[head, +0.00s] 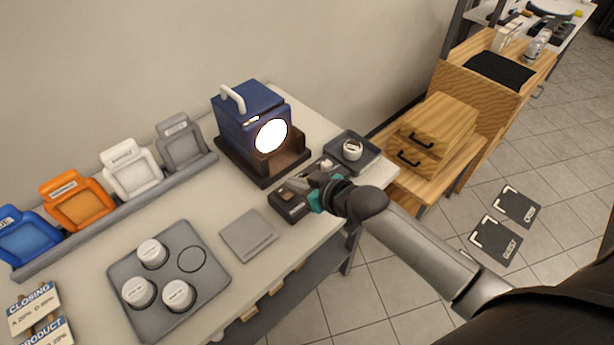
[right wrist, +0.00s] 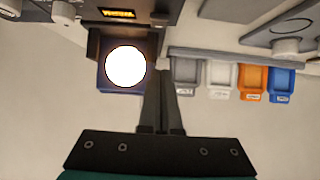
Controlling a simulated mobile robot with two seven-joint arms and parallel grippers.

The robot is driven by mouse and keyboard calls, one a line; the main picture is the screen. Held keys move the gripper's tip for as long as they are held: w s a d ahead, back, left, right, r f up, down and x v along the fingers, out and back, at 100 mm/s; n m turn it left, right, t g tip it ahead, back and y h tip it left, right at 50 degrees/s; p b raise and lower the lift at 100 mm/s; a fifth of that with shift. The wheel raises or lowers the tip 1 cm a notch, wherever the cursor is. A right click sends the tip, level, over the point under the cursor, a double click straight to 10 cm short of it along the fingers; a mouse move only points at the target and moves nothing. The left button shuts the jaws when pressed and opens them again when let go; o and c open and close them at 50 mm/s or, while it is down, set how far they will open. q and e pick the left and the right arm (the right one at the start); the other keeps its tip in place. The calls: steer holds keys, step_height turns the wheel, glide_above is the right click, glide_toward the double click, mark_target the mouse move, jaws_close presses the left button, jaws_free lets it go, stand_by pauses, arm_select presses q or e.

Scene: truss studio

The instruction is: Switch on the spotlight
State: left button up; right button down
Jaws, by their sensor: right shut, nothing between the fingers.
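The spotlight (head: 242,118) is a blue box with a white handle on a dark stand at the back of the bench. Its round lens (head: 271,135) glows bright white; the glowing lens also shows in the right wrist view (right wrist: 125,67). A dark control box (head: 289,205) sits in front of it, partly hidden by my right gripper. The right wrist view shows an orange-lit display (right wrist: 118,13) on a dark box. My right gripper (head: 315,178) is over the control box, with its fingers (right wrist: 161,85) together and empty. I cannot tell whether it touches the box. My left gripper is not in view.
A grey tray (head: 370,165) with a white round item stands right of the spotlight. Blue, orange, white and grey holders (head: 131,170) line the back rail. A larger tray (head: 208,270) holds white pucks. A flat grey plate (head: 248,236) lies left of the control box.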

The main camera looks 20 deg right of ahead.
steer(key=shift+w+r+p+v, duration=0.1)
steer(key=shift+r+v, duration=0.05)
steer(key=shift+v, duration=0.7)
steer(key=shift+w+r+p+v, duration=0.1)
steer(key=shift+r+v, duration=0.1)
steer(key=shift+v, duration=0.6)
steer(key=shift+w+r+p+v, duration=0.1)
steer(key=shift+r+v, duration=0.05)
steer(key=shift+v, duration=0.7)
steer(key=shift+a, duration=0.15)
steer(key=s+a+f+m+g+h, duration=0.15)
steer(key=s+g, duration=0.25)
steer(key=s, duration=0.6)
steer(key=s+f+m+g+h, duration=0.1)
steer(key=s+g+h, duration=0.15)
steer(key=s, duration=0.85)
step_height(320, 180, down, 29)
steer(key=s+g+b, duration=0.2)
steer(key=b, duration=0.5)
steer(key=s+d+f+b, duration=0.1)
steer(key=s+f+b, duration=0.2)
steer(key=s+f, duration=0.4)
steer(key=s+d+f+g+b, duration=0.1)
steer(key=s+f+b, duration=0.3)
steer(key=s+f, duration=0.4)
steer(key=shift+d+f+n, duration=0.3)
steer(key=shift+f+n, duration=0.15)
steer(key=shift+f, duration=2.7)
